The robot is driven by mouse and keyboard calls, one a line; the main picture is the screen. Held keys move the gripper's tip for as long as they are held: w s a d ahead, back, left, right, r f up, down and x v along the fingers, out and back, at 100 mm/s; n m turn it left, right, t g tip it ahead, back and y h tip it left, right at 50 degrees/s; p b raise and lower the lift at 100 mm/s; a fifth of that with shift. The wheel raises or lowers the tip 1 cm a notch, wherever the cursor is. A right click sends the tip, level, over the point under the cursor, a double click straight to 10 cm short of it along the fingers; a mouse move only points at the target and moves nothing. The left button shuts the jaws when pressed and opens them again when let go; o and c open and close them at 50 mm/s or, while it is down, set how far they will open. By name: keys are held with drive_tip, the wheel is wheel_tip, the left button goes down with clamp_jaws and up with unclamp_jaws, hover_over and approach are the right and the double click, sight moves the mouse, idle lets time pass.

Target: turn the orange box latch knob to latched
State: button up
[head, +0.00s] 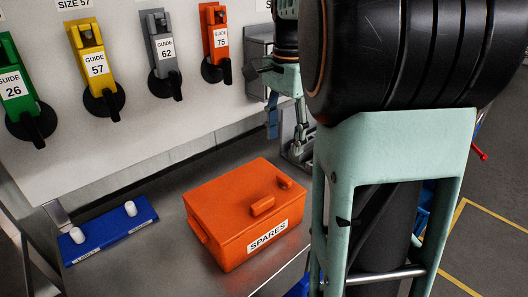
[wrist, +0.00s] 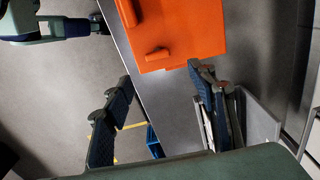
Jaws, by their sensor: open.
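The orange box (head: 235,236), labelled SPARES, sits shut on the grey bench. A larger raised orange bar (head: 262,205) stands mid-lid. A smaller orange piece near the lid's right end looks like the latch knob (head: 284,181); whether it is latched I cannot tell. In the wrist view the box (wrist: 200,30) is at the top, with the small knob (wrist: 158,54) near its lower edge. My gripper (head: 286,126) is open and empty, apart from the box, behind and above its right end. Its two fingers (wrist: 162,85) spread wide in the wrist view.
A grey metal bin (wrist: 262,122) stands by the box, partly behind my gripper. A blue rack (head: 108,232) with white pegs lies left of the box. Several coloured guides (head: 163,50) hang on the back panel. Bench between rack and box is clear.

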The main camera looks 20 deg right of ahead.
sight(284, 178)
wheel_tip(284, 178, down, 11)
drive_tip(key=shift+s+d+f+b, duration=0.1)
drive_tip(key=shift+d+b, duration=0.05)
drive_tip(key=shift+b, duration=0.3)
drive_tip(key=c, duration=1.2)
drive_tip(key=shift+o, duration=0.2)
